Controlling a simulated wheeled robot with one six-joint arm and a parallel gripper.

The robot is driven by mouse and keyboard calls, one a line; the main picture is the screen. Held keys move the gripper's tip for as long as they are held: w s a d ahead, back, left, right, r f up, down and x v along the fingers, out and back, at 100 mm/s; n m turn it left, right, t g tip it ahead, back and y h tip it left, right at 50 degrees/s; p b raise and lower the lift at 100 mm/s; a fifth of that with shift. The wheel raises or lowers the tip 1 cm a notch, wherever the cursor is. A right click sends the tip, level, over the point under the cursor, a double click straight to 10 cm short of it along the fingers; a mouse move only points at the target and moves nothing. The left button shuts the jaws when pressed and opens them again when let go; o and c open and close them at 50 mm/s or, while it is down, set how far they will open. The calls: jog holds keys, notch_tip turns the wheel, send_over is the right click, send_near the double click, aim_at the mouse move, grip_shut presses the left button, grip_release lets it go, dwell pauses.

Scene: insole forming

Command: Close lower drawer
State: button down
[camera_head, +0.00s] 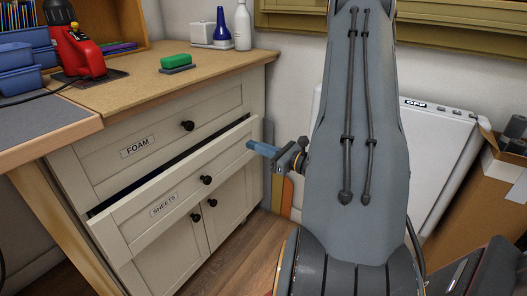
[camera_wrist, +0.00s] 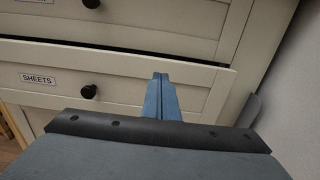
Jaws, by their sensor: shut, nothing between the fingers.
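The lower drawer (camera_head: 178,190), labelled SHEETS with a round black knob, stands partly open below the closed FOAM drawer (camera_head: 160,136). A dark gap shows along its top edge. In the wrist view the SHEETS drawer front (camera_wrist: 130,92) lies ahead, with its knob left of my fingers. My gripper (camera_head: 250,145) has blue fingers that are shut and empty. They are at the right end of the drawer front, near its top edge. The fingers also show in the wrist view (camera_wrist: 162,78), over the right part of the front. I cannot tell whether they touch it.
The wooden worktop (camera_head: 150,85) above holds a green-topped block (camera_head: 176,61), a red tool (camera_head: 75,45) and bottles. Cabinet doors (camera_head: 215,225) are shut below. A white appliance (camera_head: 440,150) and a cardboard box (camera_head: 485,195) stand on the right. Some floor is free before the cabinet.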

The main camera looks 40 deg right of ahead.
aim_at(229, 137)
jog(key=b+x, duration=0.1)
jog(key=x, duration=0.7)
